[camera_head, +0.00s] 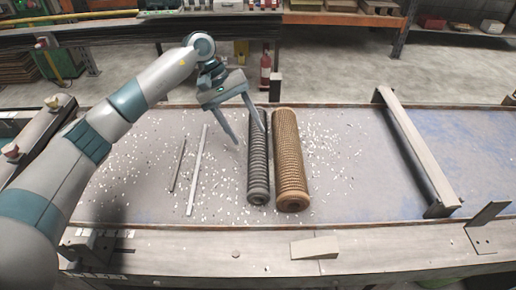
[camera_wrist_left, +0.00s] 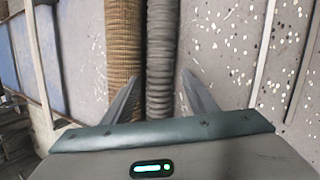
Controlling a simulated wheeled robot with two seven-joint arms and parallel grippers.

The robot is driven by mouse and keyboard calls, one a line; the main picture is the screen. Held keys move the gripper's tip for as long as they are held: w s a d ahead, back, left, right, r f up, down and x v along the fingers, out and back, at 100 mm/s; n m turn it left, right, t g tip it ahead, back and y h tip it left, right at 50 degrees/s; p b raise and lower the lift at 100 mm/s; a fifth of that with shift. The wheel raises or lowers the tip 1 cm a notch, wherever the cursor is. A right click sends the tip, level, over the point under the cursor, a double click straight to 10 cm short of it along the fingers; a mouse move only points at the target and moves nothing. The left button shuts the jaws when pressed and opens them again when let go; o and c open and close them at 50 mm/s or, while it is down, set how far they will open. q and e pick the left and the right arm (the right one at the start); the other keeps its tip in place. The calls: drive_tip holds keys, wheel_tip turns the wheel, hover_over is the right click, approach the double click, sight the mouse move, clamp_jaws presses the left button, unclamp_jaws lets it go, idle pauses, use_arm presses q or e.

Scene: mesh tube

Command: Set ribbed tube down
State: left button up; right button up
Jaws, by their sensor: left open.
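A dark grey ribbed tube (camera_head: 258,170) lies on the worktable, its long side running away from me. A brown mesh-like tube (camera_head: 291,160) lies close beside it on the right. My left gripper (camera_head: 250,137) is open above the grey tube's far half, pointing down. In the left wrist view the grey tube (camera_wrist_left: 161,45) runs between the two spread fingers, and the brown tube (camera_wrist_left: 124,45) is behind the left finger. The fingers look apart from the grey tube; their exact height above it is unclear. My right gripper is not in view.
Two thin bars (camera_head: 197,170) lie left of the tubes. White chips are scattered over the worktable (camera_head: 345,185). A raised metal crossbar (camera_head: 415,150) stands at the right. A small wedge-shaped block (camera_head: 315,248) sits on the front rail. The surface between brown tube and crossbar is mostly free.

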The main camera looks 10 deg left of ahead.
sight(253, 142)
use_arm(q)
drive_tip(key=shift+p+x, duration=1.45)
drive_tip(key=shift+x, duration=0.5)
drive_tip(key=shift+d+f, duration=0.2)
drive_tip(key=shift+f, duration=0.3)
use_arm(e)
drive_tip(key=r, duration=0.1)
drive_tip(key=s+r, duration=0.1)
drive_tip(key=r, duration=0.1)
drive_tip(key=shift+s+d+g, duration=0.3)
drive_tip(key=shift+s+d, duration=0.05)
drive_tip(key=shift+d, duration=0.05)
